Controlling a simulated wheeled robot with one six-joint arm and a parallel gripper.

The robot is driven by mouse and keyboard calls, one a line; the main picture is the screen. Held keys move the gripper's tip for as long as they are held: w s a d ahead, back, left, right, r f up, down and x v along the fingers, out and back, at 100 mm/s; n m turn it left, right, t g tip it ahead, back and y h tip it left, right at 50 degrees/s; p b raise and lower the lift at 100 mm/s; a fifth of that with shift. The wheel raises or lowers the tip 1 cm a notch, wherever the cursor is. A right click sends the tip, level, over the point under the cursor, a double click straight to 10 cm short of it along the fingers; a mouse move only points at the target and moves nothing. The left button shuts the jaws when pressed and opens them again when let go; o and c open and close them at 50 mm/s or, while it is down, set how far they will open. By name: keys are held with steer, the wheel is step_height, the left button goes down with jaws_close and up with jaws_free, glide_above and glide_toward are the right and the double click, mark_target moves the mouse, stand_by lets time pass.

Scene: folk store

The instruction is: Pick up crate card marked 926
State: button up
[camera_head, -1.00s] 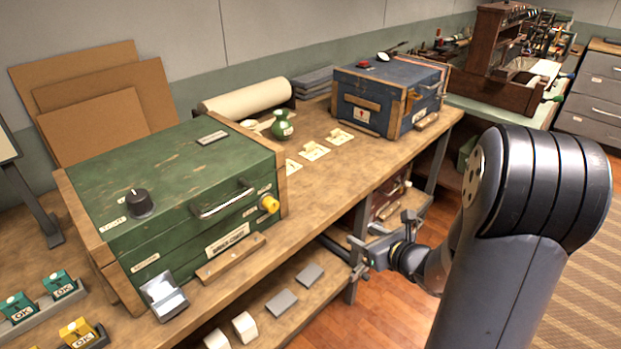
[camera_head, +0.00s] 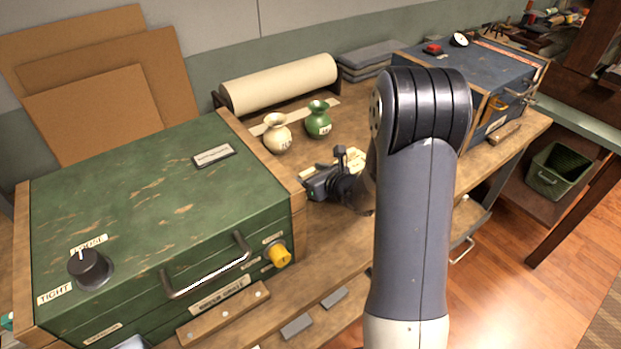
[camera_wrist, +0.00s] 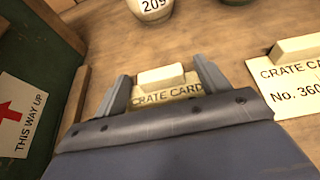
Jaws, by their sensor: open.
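A cream crate card (camera_wrist: 168,92) with a raised block on it lies on the bench between the fingers of my gripper (camera_wrist: 165,76) in the wrist view. It reads CRATE CARD, but its number is hidden behind my gripper's body. My gripper is open, with one finger on each side of the block; I cannot tell whether they touch it. A second crate card (camera_wrist: 292,80), No. 360, lies to the right. In the head view my gripper (camera_head: 322,182) is low over the bench beside the green crate. No 926 is readable.
The green crate (camera_head: 150,190) stands close left of my gripper. A cream vase (camera_head: 277,135), marked 209 in the wrist view, and a green vase (camera_head: 318,121) stand behind it. A paper roll (camera_head: 280,82) lies at the back. A blue crate (camera_head: 470,72) is farther right.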

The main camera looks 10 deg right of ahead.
steer(key=shift+c, duration=0.3)
steer(key=c, duration=1)
